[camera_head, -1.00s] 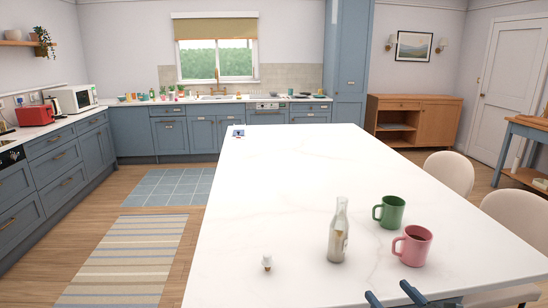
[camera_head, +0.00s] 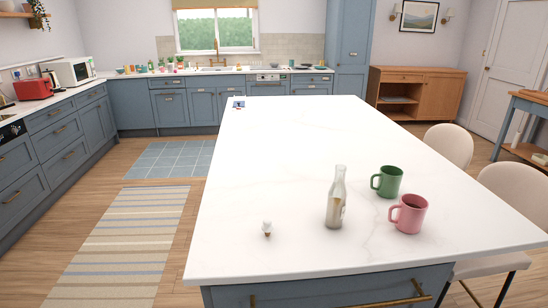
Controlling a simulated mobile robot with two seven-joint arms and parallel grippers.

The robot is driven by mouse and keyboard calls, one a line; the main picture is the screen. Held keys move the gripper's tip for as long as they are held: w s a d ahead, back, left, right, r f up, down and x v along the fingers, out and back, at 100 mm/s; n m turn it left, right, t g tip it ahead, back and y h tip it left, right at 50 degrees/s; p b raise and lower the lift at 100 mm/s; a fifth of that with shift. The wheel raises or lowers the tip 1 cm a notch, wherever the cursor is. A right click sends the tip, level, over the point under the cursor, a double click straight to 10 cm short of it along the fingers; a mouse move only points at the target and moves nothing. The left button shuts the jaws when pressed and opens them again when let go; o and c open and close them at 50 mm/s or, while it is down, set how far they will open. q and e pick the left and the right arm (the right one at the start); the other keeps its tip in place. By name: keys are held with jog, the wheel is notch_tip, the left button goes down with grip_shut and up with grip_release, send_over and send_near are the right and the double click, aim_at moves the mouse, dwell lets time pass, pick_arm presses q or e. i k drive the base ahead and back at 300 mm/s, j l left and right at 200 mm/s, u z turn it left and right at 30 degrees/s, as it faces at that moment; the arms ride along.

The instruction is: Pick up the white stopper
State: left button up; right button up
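The white stopper (camera_head: 267,226) stands on the white island worktop (camera_head: 290,170), near its front edge and left of the glass bottle. It has a pale rounded top and a darker lower part. Nothing touches it. The glass bottle (camera_head: 336,200) stands upright to its right, with an open-looking neck and a label on its side. Neither of my grippers is in view.
A green mug (camera_head: 388,182) and a pink mug (camera_head: 409,214) with dark contents stand right of the bottle. A small blue item (camera_head: 238,104) lies at the worktop's far left corner. The middle and left of the worktop are clear. Cream chairs (camera_head: 447,147) stand along the right side.

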aim_at(267, 227)
jog(key=j+z, duration=0.1)
jog(key=z, duration=1.4)
jog(key=j+z, duration=0.4)
jog(key=k+j+z, duration=0.15)
jog(key=z, duration=0.25)
jog(key=k+j+z, duration=0.1)
jog(key=j+z, duration=0.2)
jog(key=z, duration=0.15)
jog(key=k+j+z, duration=0.6)
jog(key=k, duration=0.2)
